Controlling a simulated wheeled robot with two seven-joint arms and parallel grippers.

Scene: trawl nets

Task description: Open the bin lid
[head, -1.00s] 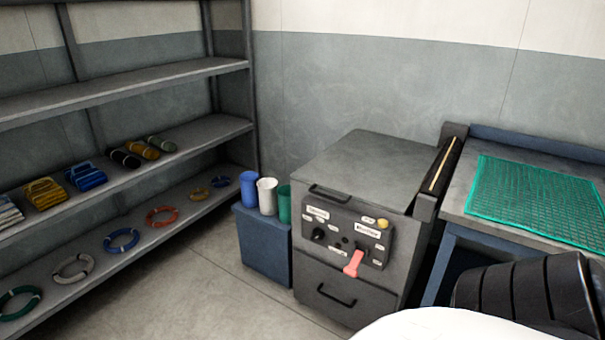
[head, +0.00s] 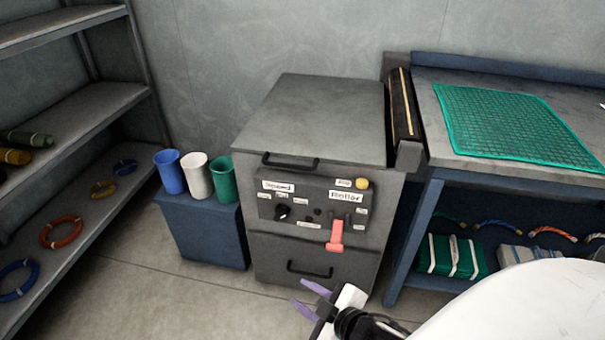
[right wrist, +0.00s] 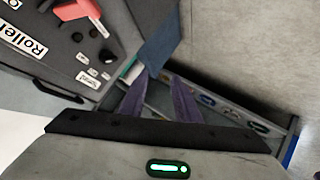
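The grey bin (head: 347,205) is a boxy cabinet with a flat grey lid (head: 315,115) that lies shut. A dark bar handle (head: 290,162) sits at the lid's front edge. Below it is a control panel with labels, a yellow button (head: 361,183) and a red lever (head: 335,235), which also shows in the right wrist view (right wrist: 78,12). A second handle (head: 308,270) is on the lower front. My right gripper (head: 309,299) is low in front of the bin, its purple fingers apart and empty; they also show in the right wrist view (right wrist: 158,78). My left gripper is not in view.
A blue box (head: 205,232) stands left of the bin, with blue, white and green cups (head: 222,179) by its top. A black roller (head: 402,110) and a workbench with green netting (head: 515,127) adjoin the right side. Shelves (head: 75,180) stand left. Floor in front is clear.

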